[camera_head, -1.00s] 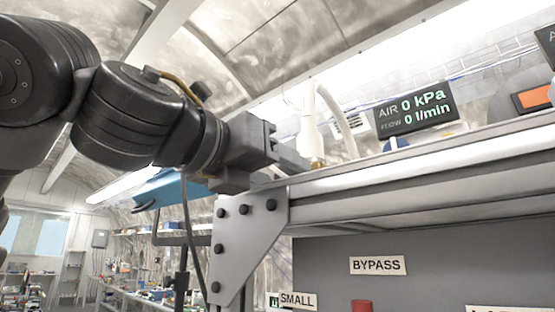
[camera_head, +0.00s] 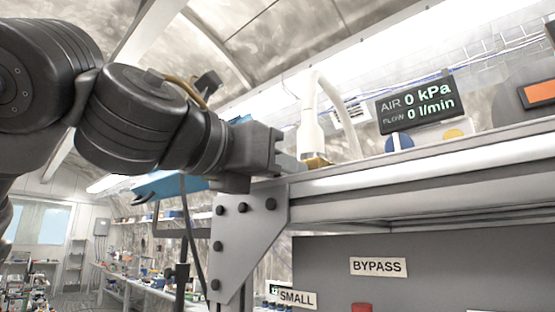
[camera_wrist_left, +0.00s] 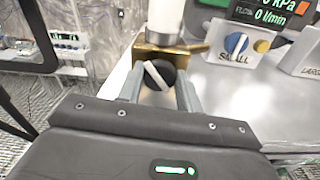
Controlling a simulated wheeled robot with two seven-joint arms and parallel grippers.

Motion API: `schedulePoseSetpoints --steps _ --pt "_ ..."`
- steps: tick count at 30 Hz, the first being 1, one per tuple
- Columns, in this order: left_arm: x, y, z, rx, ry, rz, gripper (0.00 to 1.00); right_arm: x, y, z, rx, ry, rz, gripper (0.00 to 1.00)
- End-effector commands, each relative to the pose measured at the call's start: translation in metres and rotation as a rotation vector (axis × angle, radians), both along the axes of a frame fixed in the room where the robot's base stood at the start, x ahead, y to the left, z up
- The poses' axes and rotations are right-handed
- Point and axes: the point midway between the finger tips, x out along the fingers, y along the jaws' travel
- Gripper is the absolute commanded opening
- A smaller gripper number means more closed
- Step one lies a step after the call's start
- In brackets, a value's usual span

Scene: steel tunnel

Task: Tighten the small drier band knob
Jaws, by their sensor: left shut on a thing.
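The drier's band knob (camera_wrist_left: 158,75) is black with a white stripe, which lies tilted in the left wrist view. It sits on a brass band (camera_wrist_left: 165,52) at the foot of a white column (camera_wrist_left: 165,20). My left gripper (camera_wrist_left: 158,84) is shut on the knob, one finger on each side. In the head view my left gripper (camera_head: 290,163) is at the shelf's left end, beside the white column (camera_head: 308,118); the knob is hidden there. My right gripper is not in view.
A blue dial (camera_wrist_left: 236,44) sits above a SMALL label (camera_wrist_left: 234,58), right of the fingers. A grey display (camera_head: 415,103) reads 0 kPa and 0 l/min. The metal shelf edge (camera_head: 420,170) runs right of the gripper, above a BYPASS label (camera_head: 378,267).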

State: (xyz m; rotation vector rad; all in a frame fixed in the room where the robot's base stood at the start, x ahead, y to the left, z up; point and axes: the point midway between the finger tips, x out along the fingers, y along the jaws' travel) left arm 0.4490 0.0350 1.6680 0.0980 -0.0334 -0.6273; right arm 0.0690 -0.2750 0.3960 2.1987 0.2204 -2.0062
Motion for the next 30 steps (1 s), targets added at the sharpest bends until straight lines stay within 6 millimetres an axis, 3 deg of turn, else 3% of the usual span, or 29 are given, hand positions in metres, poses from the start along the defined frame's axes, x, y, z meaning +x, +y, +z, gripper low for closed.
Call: schedulePoseSetpoints --steps 1,6,16,17,21,30 --pt "0.0005 0.0000 0.0051 0.060 -0.041 0.000 0.12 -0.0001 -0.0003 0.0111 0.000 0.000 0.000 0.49" --pt "0.0003 -0.0004 0.0024 0.211 -0.151 0.001 0.12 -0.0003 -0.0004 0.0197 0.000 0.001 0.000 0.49" --pt "-0.0001 -0.0007 0.0000 0.240 -0.174 0.000 0.12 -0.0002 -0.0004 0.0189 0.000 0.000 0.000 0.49" --pt "-0.0001 -0.0007 0.0001 0.240 -0.174 0.000 0.36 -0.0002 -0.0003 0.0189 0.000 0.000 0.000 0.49" --pt "-0.0002 -0.0006 0.0001 0.239 -0.173 0.000 0.55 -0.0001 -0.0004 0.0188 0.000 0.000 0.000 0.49" --pt "-0.0002 -0.0007 -0.0001 0.239 -0.172 0.000 0.57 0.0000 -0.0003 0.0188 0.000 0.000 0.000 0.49"
